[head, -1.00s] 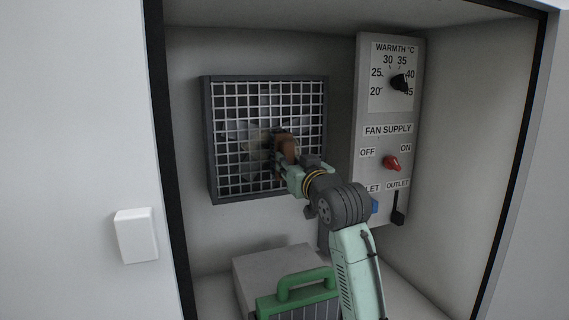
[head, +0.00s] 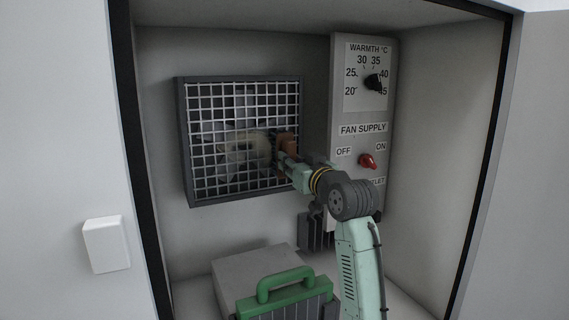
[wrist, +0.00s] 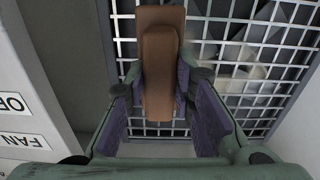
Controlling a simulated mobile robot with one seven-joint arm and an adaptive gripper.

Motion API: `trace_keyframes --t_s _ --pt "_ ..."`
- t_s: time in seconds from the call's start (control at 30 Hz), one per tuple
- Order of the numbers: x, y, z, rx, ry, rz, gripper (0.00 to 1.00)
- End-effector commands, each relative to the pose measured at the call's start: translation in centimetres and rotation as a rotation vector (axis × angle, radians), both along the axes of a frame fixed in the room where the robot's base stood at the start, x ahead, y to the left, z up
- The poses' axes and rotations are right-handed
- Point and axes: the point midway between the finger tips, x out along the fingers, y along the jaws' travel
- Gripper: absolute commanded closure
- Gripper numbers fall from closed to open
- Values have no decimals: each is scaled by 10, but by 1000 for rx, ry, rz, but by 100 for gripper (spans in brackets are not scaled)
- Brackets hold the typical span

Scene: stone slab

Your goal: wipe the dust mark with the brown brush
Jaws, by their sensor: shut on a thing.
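The brown brush (head: 288,143) is in my gripper (head: 282,160), upright against or just before the right part of a white wire grille (head: 215,180). In the wrist view the brush (wrist: 160,60) stands between the two fingers of my gripper (wrist: 160,90), which are shut on it. The dust mark (head: 244,150) is a hazy tan patch on the middle of the grille, left of the brush. A tan patch (wrist: 238,72) also shows right of the brush in the wrist view. I cannot tell if the bristles touch the grille.
Right of the grille is a control panel (head: 347,125) with a black warmth knob (head: 373,82) and a red fan switch (head: 368,161) between OFF and ON. Below are a grey box (head: 250,265) and a green-handled case (head: 285,290). Cabinet walls enclose both sides.

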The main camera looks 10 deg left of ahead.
Motion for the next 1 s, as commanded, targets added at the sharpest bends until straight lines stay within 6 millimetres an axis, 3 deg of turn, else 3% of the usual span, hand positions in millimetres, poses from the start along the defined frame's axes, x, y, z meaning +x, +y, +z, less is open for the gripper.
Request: trace_keyframes --t_s 0.4,1.0 --pt "2 2 21 0 -2 2 100" --pt "-19 31 20 -2 -1 5 100"
